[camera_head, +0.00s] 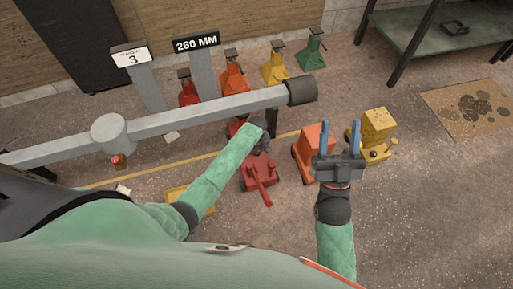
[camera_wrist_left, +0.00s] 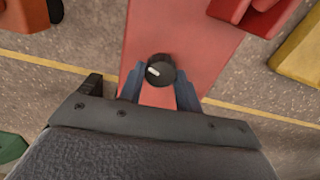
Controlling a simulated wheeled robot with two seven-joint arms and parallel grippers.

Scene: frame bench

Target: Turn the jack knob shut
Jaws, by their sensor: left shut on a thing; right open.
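The red jack (camera_head: 258,172) stands on the floor in the middle of the head view, with a red handle sticking out toward me. In the left wrist view its flat red body (camera_wrist_left: 190,30) carries a round black knob (camera_wrist_left: 161,69) with a white mark pointing to the upper left. My left gripper (camera_wrist_left: 160,85) is shut on the knob, with one blue finger on each side. In the head view my left gripper (camera_head: 258,130) partly covers the jack and hides the knob.
An orange machine (camera_head: 311,145) and a yellow one (camera_head: 377,128) stand to the right. Floor at right front is clear.

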